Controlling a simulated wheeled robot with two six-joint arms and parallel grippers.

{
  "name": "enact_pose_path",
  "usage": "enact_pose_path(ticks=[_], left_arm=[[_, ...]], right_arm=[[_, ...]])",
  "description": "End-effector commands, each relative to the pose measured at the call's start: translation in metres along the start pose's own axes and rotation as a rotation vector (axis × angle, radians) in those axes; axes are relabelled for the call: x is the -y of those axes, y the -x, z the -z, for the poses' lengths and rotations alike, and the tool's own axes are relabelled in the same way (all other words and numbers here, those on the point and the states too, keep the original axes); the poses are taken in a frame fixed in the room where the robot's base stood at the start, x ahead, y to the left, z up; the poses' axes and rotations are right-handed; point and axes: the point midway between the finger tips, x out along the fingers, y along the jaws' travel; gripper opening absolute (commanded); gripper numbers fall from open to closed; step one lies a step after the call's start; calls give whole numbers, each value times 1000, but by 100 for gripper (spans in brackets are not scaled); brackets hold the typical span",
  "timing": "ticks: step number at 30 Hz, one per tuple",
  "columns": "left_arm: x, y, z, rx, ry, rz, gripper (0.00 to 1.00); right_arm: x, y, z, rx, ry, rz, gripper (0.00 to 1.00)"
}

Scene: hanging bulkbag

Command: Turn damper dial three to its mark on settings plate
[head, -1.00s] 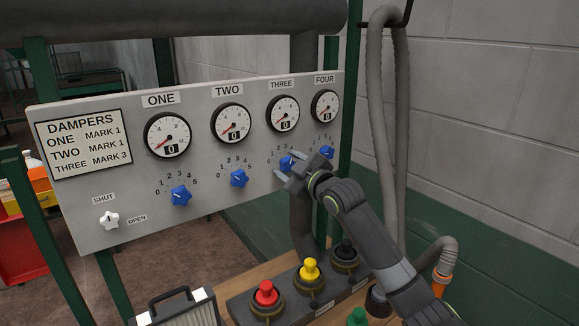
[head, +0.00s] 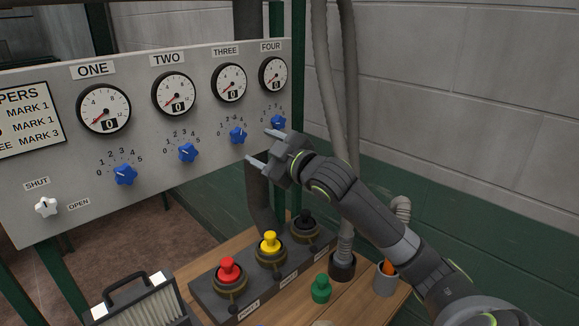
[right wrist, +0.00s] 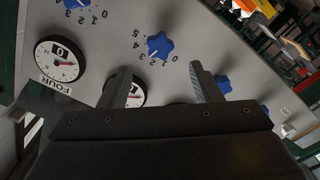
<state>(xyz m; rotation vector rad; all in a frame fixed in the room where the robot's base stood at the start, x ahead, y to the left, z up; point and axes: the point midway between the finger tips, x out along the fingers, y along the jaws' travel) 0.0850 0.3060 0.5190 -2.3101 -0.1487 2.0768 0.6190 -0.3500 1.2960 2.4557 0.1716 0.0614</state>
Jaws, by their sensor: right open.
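Damper dial three (head: 237,134) is a blue star-shaped knob on the grey panel, below the gauge marked THREE (head: 229,83). In the right wrist view, the dial (right wrist: 159,45) has its white line pointing toward the 2-to-3 side of its scale; the exact mark is hard to tell. The settings plate (head: 28,117) is cut by the left edge; its bottom line ends in "MARK 3". My right gripper (head: 260,146) is open and empty, just right of dial three and apart from it. Its fingers (right wrist: 162,84) also show in the wrist view. My left gripper is out of view.
Blue dials one (head: 124,174), two (head: 188,153) and four (head: 278,121) flank dial three. A white shut/open knob (head: 46,207) sits lower left. Red (head: 230,270), yellow (head: 270,243) and black buttons stand on a box below. Grey hoses (head: 340,90) hang right of the panel.

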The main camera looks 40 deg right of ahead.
Motion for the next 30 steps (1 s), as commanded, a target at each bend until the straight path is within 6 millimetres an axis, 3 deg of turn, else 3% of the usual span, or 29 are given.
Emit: enact_pose_path(ticks=[6, 15, 30], left_arm=[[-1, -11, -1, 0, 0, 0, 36], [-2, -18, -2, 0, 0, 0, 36], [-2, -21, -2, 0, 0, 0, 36]], right_arm=[[0, 32, -2, 3, 8, -1, 58], [-1, 65, -2, 4, 6, -3, 58], [0, 83, 0, -1, 0, 1, 58]])
